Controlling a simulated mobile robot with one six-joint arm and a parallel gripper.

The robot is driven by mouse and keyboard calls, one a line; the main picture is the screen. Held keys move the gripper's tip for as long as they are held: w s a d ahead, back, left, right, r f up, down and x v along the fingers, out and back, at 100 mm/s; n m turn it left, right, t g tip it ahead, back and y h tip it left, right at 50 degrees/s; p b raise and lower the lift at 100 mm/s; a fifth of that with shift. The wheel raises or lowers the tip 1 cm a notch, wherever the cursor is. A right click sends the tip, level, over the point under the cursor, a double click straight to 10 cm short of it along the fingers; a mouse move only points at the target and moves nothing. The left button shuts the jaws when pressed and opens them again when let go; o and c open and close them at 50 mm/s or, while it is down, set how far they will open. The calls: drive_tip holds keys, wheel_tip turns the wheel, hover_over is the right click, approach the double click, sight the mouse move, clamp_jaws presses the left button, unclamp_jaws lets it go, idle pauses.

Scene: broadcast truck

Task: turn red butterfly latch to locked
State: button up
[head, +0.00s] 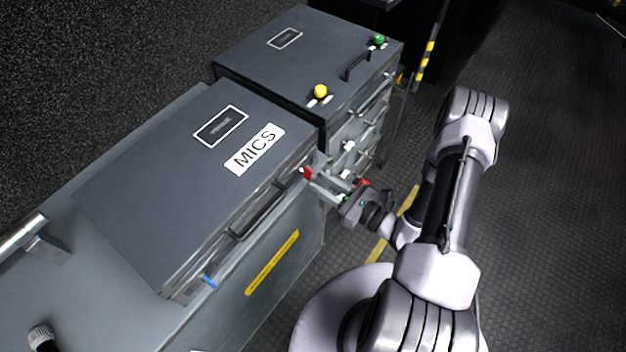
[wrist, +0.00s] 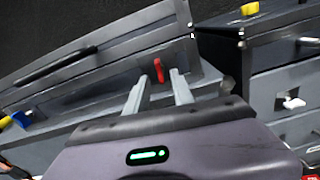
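The red butterfly latch (head: 307,173) is on the front face of the grey MICS case (head: 160,180), near the case's right end. In the wrist view the red latch (wrist: 158,70) stands nearly upright, tilted slightly. My gripper (head: 314,175) is at the latch, reaching in from the right. In the wrist view my gripper (wrist: 157,88) has its two pale fingers apart, with the latch showing in the gap at their tips. I cannot tell whether either finger touches it. The latch's base is partly hidden.
A blue latch (head: 208,282) is at the case's left end, with a black handle (head: 257,212) between. A second case (head: 300,60) with yellow (head: 320,91) and green knobs (head: 379,40) stands behind, above drawers with white latches (head: 349,146).

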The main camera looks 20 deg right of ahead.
sight(311, 177)
drive_tip(key=shift+x, duration=1.6)
clamp_jaws()
